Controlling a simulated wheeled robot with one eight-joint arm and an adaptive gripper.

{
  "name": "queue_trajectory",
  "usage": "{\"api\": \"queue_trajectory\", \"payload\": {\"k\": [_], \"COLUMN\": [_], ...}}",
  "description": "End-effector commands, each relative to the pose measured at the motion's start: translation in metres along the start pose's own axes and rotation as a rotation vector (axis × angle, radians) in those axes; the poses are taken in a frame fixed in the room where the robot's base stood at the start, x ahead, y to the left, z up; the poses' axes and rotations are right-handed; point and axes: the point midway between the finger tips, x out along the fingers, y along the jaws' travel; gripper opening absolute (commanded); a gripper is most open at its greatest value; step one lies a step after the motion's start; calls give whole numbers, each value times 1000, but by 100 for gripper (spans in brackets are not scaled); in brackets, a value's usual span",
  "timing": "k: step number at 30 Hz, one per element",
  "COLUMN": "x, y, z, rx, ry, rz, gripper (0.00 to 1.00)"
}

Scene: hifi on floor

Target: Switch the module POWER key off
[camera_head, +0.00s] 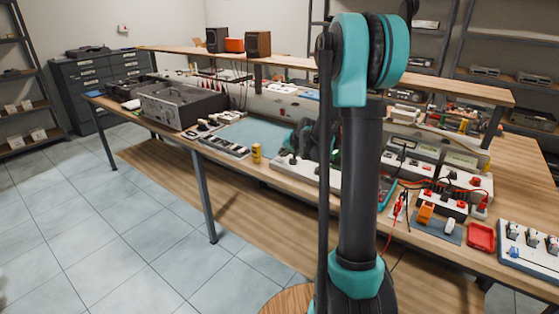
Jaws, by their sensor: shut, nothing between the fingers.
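A long pale module (308,174) with small dark controls lies along the front of the bench, partly behind my arm. I cannot make out a POWER key or its position, and I cannot tell which device bears it. My gripper (302,141) seems to be the dark shape just above and behind this module, left of my upright arm link. It is small and partly hidden by my arm, with its fingers closed and nothing seen in them. Whether it touches the module cannot be told.
A wooden workbench (150,118) crosses the view. A yellow can (256,153) stands left of the module. An open grey case (180,105) lies farther left. Right of my arm are red leads, a red tray (481,237) and a switch panel (530,247). The left floor is clear.

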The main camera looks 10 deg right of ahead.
Motion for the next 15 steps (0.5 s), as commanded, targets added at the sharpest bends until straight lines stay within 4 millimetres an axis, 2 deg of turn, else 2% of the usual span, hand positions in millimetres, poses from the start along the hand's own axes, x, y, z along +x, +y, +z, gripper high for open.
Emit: {"api": "queue_trajectory", "payload": {"k": [15], "x": [-33], "y": [-24], "z": [-24], "rx": [0], "ry": [0], "rz": [0], "gripper": [0]}}
